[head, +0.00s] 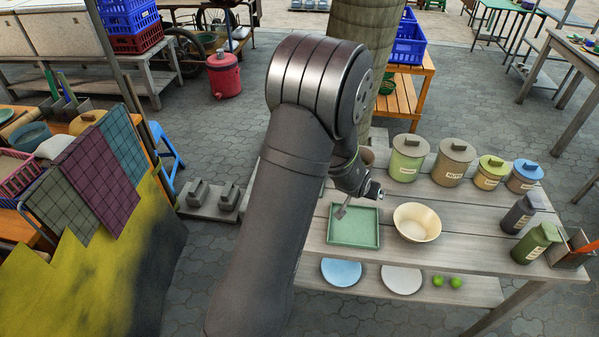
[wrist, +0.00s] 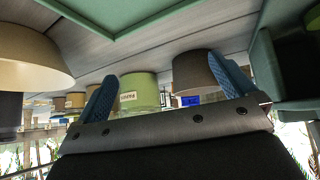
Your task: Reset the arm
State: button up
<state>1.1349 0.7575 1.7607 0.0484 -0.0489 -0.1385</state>
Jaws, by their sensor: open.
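My gripper (wrist: 165,88) shows in the wrist view as two blue ridged fingers spread wide apart. Nothing is held between them. In the head view my arm reaches over the wooden table (head: 470,225), and its wrist end hangs above the green tray (head: 353,228). The fingers are hard to make out there. A brown pot (head: 366,157) is partly hidden behind my arm; a dark brown pot (wrist: 196,70) also shows beyond the fingers in the wrist view. The cream bowl (head: 417,222) stands just right of the tray.
Lidded canisters (head: 453,163) line the table's back edge. A lower shelf holds blue and white plates (head: 341,271) and two limes (head: 456,282). Space above the table is mostly free.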

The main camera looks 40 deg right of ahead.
jog(key=w+a+t, duration=0.1)
jog(key=a, duration=0.2)
jog(key=w+a+n+t+h, duration=0.1)
jog(key=w+a, duration=0.1)
jog(key=a, duration=0.2)
jog(key=w+a+r, duration=0.1)
jog(key=w+a, duration=0.1)
jog(key=a, duration=0.1)
jog(key=shift+a+n+t+h, duration=0.3)
jog(key=shift+a+t, duration=0.1)
jog(key=w+a+r+n+t, duration=0.1)
jog(key=w+a+r+t, duration=0.15)
jog(key=a, duration=0.75)
jog(key=shift+t+h, duration=0.4)
jog(key=shift+t, duration=0.05)
jog(key=x, duration=0.8)
jog(key=shift+w+d, duration=0.1)
jog(key=shift+d, duration=0.4)
jog(key=shift+a, duration=0.1)
jog(key=v, duration=1)
notch_tip(320, 180, up, 11)
jog(key=x, duration=1)
jog(key=shift+f, duration=0.15)
